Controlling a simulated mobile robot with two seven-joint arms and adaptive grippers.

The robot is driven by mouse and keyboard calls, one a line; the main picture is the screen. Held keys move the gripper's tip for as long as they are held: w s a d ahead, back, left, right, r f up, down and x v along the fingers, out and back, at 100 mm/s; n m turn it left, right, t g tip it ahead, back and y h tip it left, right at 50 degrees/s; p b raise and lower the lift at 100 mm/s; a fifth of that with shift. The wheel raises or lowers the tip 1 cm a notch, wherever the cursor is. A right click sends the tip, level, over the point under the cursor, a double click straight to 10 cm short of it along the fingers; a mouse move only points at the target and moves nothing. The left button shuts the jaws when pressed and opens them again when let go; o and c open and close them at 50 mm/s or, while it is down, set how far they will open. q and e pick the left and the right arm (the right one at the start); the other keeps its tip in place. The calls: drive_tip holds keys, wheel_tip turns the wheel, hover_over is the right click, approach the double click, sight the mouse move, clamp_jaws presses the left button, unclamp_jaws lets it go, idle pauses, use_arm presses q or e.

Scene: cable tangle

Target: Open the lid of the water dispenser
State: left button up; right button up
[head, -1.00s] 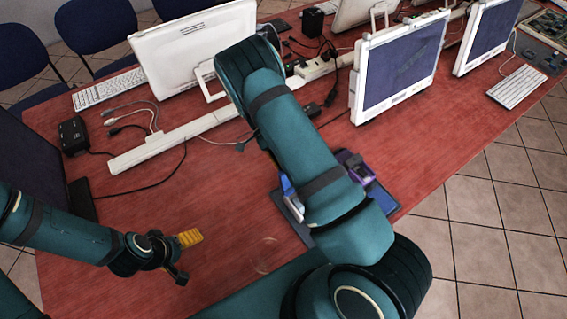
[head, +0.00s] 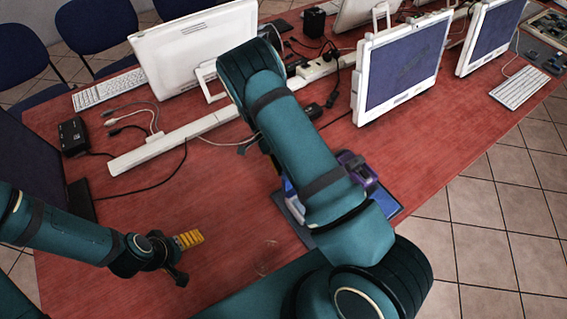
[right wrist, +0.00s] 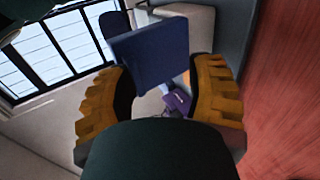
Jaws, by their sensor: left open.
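I cannot make out a clear water dispenser. A small purple object (head: 359,168), partly hidden by my right arm, stands on a dark blue flat pad (head: 388,206) at the table's near right edge. A purple object (right wrist: 177,101) also shows between the fingers in the right wrist view, some way beyond them, with a dark blue panel (right wrist: 156,55) above it. My right gripper (right wrist: 163,100) has its yellow fingers apart and empty; its arm hides it in the head view. My left gripper (head: 185,257) is open and empty over the near left of the table.
A white power strip (head: 175,142) with cables lies across the red table (head: 225,215). A black box (head: 73,136) is at the left. The table between my arms is mostly clear.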

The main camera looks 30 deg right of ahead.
drive_tip(key=shift+w, duration=0.15)
idle(0.5)
drive_tip(key=v, duration=1.2)
drive_tip(key=shift+r, duration=0.15)
drive_tip(key=shift+a, duration=0.1)
